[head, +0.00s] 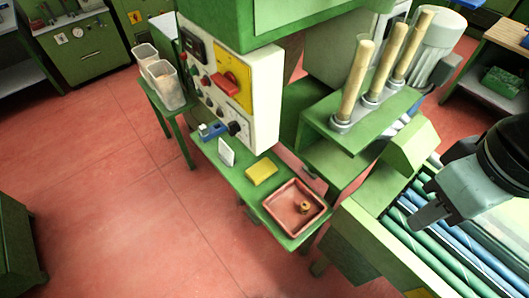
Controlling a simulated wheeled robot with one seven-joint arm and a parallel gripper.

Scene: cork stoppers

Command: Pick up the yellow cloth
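The yellow cloth (261,171) lies flat, as a small folded square, on a narrow green shelf (243,187) below the machine's control panel. My gripper (427,218) is at the right, over the blue and green rollers, well apart from the cloth. One finger side shows pointing down and left; the gap between the fingers is hidden, so I cannot tell whether it is open.
On the shelf, a red tray (274,208) holding a small cork-coloured piece (305,208) is right of the cloth. A white upright card (226,152) and a blue object (211,131) are to its left. The red floor (130,200) is clear.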

